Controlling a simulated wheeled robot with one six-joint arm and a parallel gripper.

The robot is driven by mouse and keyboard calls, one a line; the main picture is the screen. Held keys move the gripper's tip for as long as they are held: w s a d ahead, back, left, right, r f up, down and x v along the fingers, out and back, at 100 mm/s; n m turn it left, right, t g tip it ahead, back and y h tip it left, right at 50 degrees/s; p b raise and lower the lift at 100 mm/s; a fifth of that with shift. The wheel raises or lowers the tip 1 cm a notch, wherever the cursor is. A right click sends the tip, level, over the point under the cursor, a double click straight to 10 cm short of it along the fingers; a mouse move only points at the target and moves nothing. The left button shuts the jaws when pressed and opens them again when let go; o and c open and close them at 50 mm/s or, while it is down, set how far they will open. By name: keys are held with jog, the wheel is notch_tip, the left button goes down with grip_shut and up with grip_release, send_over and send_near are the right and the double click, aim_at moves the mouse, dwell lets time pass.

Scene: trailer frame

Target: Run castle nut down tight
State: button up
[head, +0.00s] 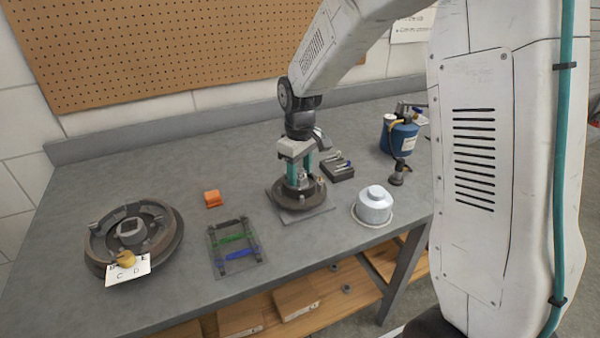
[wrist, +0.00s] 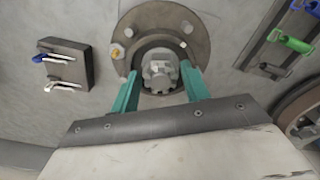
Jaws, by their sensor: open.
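The castle nut (wrist: 158,75) is a grey slotted nut at the centre of the round brown hub flange in the wrist view. The hub (head: 287,190) sits on a flat plate on the bench in the head view. My gripper (wrist: 160,85) points down over the hub, its two teal fingers on either side of the nut with gaps between. The jaws are open. In the head view my gripper (head: 297,172) hides most of the nut. I cannot tell how far down its thread the nut sits.
A brake drum assembly (head: 165,232) with a card lies at the left.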

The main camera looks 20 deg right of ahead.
jog(key=shift+f, duration=0.45)
jog(key=c, duration=0.7)
